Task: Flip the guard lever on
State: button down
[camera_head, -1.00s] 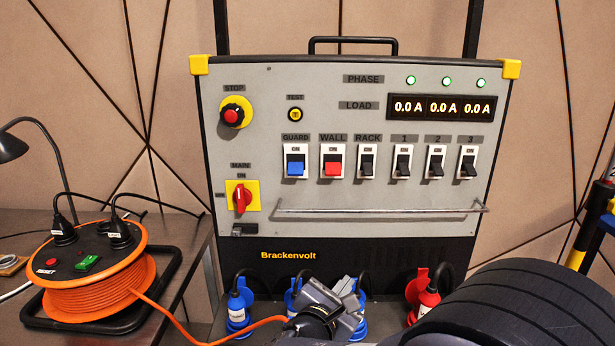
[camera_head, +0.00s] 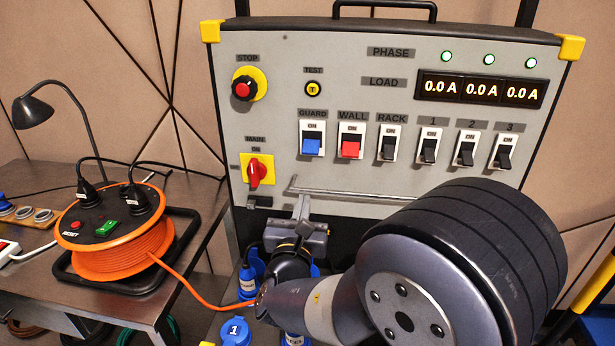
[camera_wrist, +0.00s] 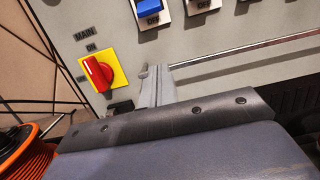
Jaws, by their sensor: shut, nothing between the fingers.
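The guard lever (camera_head: 311,146) is a blue rocker in a white frame under the GUARD label on the grey panel. It sits low, with the ON mark showing above it. In the wrist view the blue guard lever (camera_wrist: 149,6) is cut by the top edge, with OFF below it. My gripper (camera_head: 301,207) is shut and empty, fingers pointing up, below the guard lever and apart from it. In the wrist view my gripper's fingertips (camera_wrist: 154,76) are near the left end of the metal rail.
A metal rail (camera_head: 370,196) crosses the panel below the switches. The red WALL lever (camera_head: 350,148) is right of the guard lever. The red MAIN knob (camera_head: 257,172) is lower left. An orange cable reel (camera_head: 118,250) stands on the left table. Blue plugs are below.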

aim_at(313, 164)
jog(key=p+x, duration=0.1)
jog(key=x, duration=0.8)
jog(key=shift+w+d, duration=0.15)
jog(key=shift+w, duration=0.2)
jog(key=r, duration=0.1)
jog(key=s+r, duration=0.1)
jog(key=r+p, duration=0.1)
jog(key=shift+s+a+r, duration=0.1)
jog(key=shift+s+a, duration=0.15)
jog(key=shift+s, duration=0.1)
jog(key=shift+s+r, duration=0.1)
jog(key=shift+r, duration=0.05)
jog(key=shift+r+p, duration=0.15)
jog(key=shift+p, duration=0.2)
jog(key=shift+r+p, duration=0.15)
jog(key=shift+p, duration=0.15)
jog(key=shift+s+g, duration=0.1)
jog(key=shift+g, duration=0.2)
